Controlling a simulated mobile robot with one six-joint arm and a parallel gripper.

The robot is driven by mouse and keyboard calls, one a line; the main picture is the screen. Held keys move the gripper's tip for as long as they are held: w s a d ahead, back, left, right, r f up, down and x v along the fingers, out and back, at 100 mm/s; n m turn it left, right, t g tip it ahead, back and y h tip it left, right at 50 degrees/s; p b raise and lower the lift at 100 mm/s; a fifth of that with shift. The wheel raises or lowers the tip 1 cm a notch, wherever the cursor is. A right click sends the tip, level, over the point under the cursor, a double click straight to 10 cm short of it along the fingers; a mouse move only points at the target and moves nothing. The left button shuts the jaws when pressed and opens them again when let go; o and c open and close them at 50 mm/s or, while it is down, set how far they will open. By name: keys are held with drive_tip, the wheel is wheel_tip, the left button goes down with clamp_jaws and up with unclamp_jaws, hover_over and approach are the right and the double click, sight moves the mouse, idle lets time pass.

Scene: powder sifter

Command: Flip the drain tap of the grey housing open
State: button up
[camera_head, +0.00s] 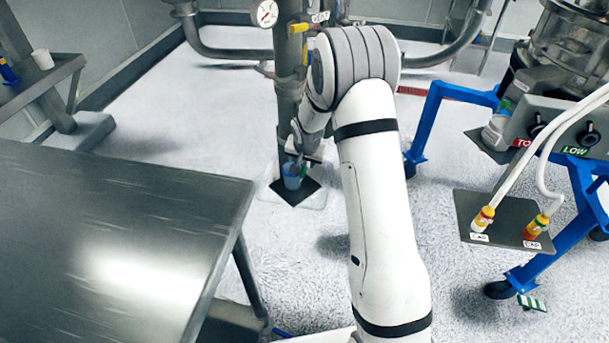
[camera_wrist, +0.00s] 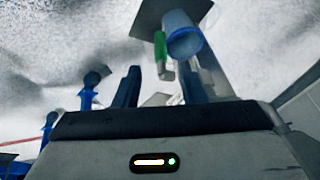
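The grey housing (camera_head: 287,100) is a vertical metal column behind my arm in the head view, partly hidden by it. A green lever (camera_head: 304,171), seemingly the drain tap, is low on the housing by a blue cup (camera_head: 292,176). In the wrist view the green lever (camera_wrist: 160,46) hangs beside the cup (camera_wrist: 183,38), with a pale metal piece at its end. My gripper (camera_wrist: 160,88) is open, with its dark blue fingers apart and nothing held. The lever appears beyond the gap between the fingertips; I cannot tell the distance. In the head view my wrist hides the fingers.
A steel table (camera_head: 110,235) fills the left front. A blue-framed stand (camera_head: 435,105) with a control box (camera_head: 545,125) is on the right. A gauge (camera_head: 264,13), yellow handle (camera_head: 298,28) and pipes surround the upper housing.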

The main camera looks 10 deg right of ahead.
sight(304, 169)
drive_tip(key=b+x, duration=0.1)
drive_tip(key=x, duration=0.7)
drive_tip(key=shift+w+f, duration=0.1)
drive_tip(key=shift+f, duration=0.25)
drive_tip(key=shift+c, duration=0.4)
clamp_jaws()
